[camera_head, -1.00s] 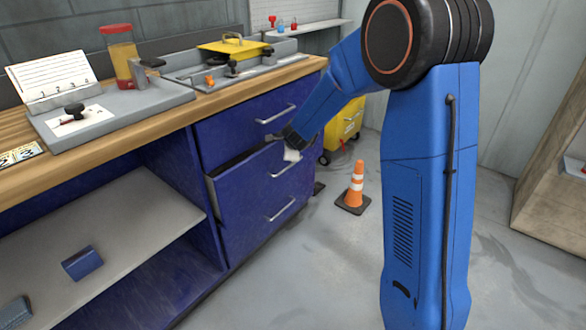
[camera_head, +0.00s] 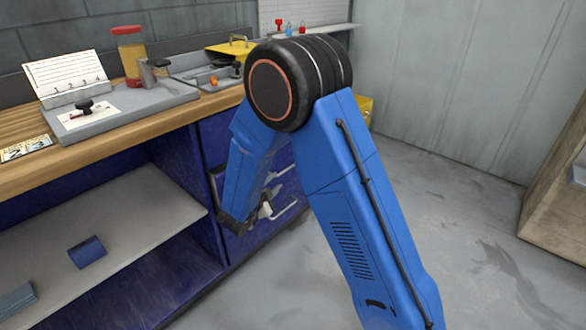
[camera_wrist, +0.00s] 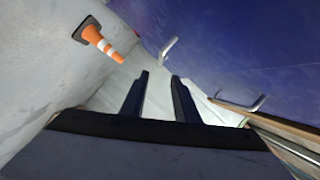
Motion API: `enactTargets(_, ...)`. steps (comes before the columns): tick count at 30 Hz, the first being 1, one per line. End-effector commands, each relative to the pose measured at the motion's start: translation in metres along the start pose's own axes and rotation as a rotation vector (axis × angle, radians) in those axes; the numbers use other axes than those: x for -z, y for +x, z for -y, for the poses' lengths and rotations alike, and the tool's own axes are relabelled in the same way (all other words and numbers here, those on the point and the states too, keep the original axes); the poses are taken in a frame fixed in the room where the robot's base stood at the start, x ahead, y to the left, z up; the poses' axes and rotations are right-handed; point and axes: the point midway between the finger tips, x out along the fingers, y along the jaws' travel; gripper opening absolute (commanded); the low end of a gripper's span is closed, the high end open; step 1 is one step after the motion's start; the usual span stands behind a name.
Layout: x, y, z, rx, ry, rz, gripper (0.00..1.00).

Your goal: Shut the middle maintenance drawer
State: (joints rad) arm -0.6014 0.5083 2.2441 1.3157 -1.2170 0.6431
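The blue drawer cabinet stands under the right part of the workbench. In the head view my arm covers much of its front. The middle drawer's handle (camera_head: 281,175) shows right of my forearm, above the bottom handle (camera_head: 285,211). How far the middle drawer stands out is hidden. My gripper (camera_head: 262,212) is low in front of the drawers; contact cannot be told. In the wrist view my gripper (camera_wrist: 159,78) is open, its two dark fingers apart with nothing between them. Blue drawer fronts (camera_wrist: 225,45) with two metal handles lie beyond and to the right.
The orange and white cone (camera_wrist: 103,45) stands on the floor in the wrist view. The worktop (camera_head: 100,148) carries a grey tray, a notepad and a red-topped jar (camera_head: 130,57). The open shelf (camera_head: 135,235) is at left. Floor at right is clear up to a wooden cabinet (camera_head: 550,200).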

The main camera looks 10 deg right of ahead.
Motion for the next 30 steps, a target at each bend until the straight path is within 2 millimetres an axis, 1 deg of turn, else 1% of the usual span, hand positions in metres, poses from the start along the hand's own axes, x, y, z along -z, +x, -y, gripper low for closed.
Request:
enactTargets(2,0.0,-0.003,-0.001,0.01,-0.009,-0.014,0.28)
enactTargets(4,0.0,-0.001,-0.001,0.012,-0.011,-0.019,0.28)
enactTargets(8,0.001,0.013,-0.001,0.01,-0.01,-0.022,0.28)
enactTargets(30,0.003,0.14,0.0,0.01,-0.009,-0.02,0.28)
